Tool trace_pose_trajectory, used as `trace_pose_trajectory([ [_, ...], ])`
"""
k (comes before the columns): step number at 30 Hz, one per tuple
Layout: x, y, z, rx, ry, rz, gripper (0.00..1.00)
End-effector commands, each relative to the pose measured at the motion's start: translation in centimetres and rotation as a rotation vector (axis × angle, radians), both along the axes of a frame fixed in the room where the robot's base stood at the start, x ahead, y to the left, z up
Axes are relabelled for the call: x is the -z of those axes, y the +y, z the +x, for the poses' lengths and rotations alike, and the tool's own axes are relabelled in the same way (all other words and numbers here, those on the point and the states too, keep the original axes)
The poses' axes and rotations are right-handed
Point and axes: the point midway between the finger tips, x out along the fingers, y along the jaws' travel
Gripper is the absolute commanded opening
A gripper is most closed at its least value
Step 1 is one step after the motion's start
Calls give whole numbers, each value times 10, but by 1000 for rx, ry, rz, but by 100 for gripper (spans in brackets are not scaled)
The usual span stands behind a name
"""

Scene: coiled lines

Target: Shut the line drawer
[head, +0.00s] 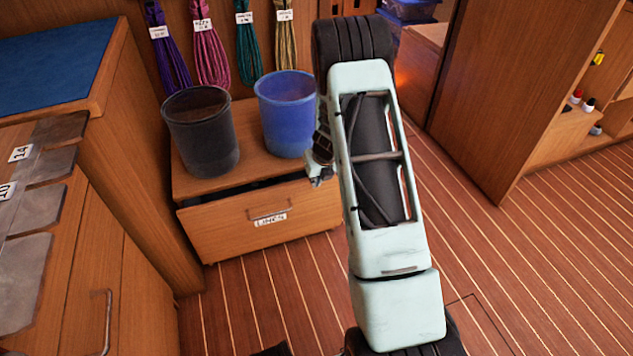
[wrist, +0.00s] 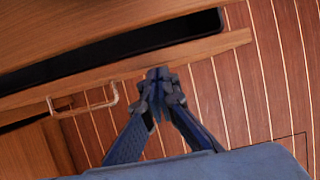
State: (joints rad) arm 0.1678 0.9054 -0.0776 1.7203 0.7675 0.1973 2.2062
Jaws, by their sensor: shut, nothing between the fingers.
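The line drawer (head: 258,222) has a wooden front with a metal handle and a label reading LINES. It is pulled part way out of a low wooden cabinet. In the wrist view, the dark opening (wrist: 120,52) shows behind the drawer's front board (wrist: 200,50), and the handle (wrist: 88,102) is to the left of my gripper. My gripper (wrist: 158,76) is shut and empty near the outer side of the front board. I cannot tell if it touches. In the head view, my gripper (head: 318,180) is at the drawer's right end, partly hidden by my arm.
A black bucket (head: 203,135) and a blue bucket (head: 287,115) stand on the cabinet top. Coiled lines (head: 210,55) hang behind. A counter (head: 125,120) is close on the left. Striped floor (head: 265,290) in front of the drawer is clear.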

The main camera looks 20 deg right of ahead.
Motion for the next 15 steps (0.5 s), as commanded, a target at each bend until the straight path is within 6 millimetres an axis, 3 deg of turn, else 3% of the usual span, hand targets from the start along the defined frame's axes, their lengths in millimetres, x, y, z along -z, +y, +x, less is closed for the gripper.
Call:
trace_pose_trajectory([
  [9, -3, 0, 24, -1, 0, -2, 0],
  [15, 0, 0, 27, -1, 0, 0, 0],
])
